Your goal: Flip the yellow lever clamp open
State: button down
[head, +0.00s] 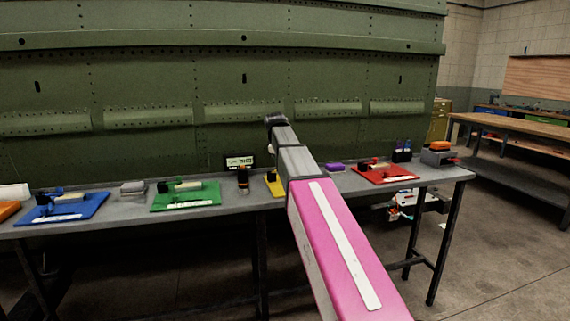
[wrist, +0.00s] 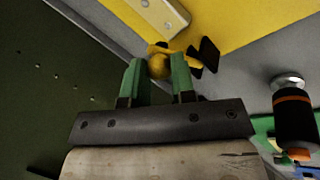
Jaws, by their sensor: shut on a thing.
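The yellow lever clamp (wrist: 193,62) is at the top middle of the wrist view, at the edge of a yellow board (wrist: 255,25). It has a round yellow knob and dark end pieces. My gripper (wrist: 158,66) has green fingers on either side of the knob and is shut on it. How far the lever is raised is hard to tell. In the head view, a small part of the yellow board (head: 274,189) shows beside my arm. My arm hides the clamp there, and my gripper cannot be made out.
A dark bottle with an orange band (wrist: 296,118) stands close by, right of my gripper. Blue (head: 85,212), green (head: 205,200) and red (head: 395,176) boards lie along the grey bench (head: 130,211). The green fuselage panel (head: 150,80) rises behind it.

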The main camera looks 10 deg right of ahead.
jog(key=a+h, duration=0.1)
jog(key=a+r+h, duration=0.1)
jog(key=h, duration=0.1)
jog(key=shift+s+a+n+t+h, duration=0.1)
jog(key=shift+a+n+t+h, duration=0.1)
jog(key=shift+n+t+h, duration=0.1)
jog(key=shift+s+a+r+n+t+h, duration=0.1)
jog(key=shift+a+n+t+h, duration=0.1)
jog(key=shift+a+h, duration=0.8)
jog(key=shift+s+a+r+n+t+h, duration=0.15)
jog(key=shift+a+h, duration=0.35)
jog(key=shift+h, duration=0.9)
jog(key=shift+f, duration=0.1)
jog(key=c, duration=0.9)
grip_release()
jog(key=shift+w, duration=0.1)
jog(key=shift+c, duration=0.2)
jog(key=shift+a, duration=0.15)
jog(key=v, duration=1)
jog(key=shift+a, duration=0.25)
